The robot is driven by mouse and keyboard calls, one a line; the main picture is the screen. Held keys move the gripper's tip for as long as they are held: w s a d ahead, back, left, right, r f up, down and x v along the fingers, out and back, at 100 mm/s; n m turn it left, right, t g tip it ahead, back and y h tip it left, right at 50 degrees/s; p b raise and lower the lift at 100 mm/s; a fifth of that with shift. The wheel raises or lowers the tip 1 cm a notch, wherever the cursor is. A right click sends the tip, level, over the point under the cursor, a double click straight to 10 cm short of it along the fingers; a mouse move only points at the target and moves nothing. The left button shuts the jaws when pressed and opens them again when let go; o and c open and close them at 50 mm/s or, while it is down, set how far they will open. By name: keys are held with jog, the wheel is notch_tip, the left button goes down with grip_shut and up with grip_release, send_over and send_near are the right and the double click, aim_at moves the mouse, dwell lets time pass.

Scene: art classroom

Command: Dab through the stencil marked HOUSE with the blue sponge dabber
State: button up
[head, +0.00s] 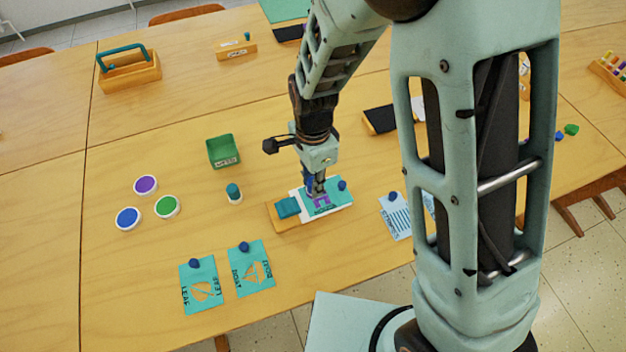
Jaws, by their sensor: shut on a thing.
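My gripper (316,188) points down over a teal stencil (334,197) on a white sheet, held on a wooden board (283,222) by a teal clamp. It is shut on a narrow blue thing, apparently the blue sponge dabber, mostly hidden by the fingers. Its lower end is at or just above the stencil opening; I cannot tell if they touch. Purple shows in the opening (321,202). The stencil's lettering is too small to read, and a dark blue knob sits on it. A second dabber (233,191), teal-topped, stands upright left of the board.
Purple (145,184), blue (128,218) and green (167,207) paint pads lie left. LEAF (198,286) and BOAT (252,270) stencils lie in front. A striped stencil (395,217) lies right, partly behind my arm. A green bin (222,150) and wooden caddy (130,75) stand farther back.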

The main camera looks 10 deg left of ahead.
jog(key=shift+f+b, duration=0.4)
jog(key=shift+f, duration=0.2)
dwell(1.5)
jog(key=shift+r+p, duration=2.9)
jog(key=shift+r, duration=0.65)
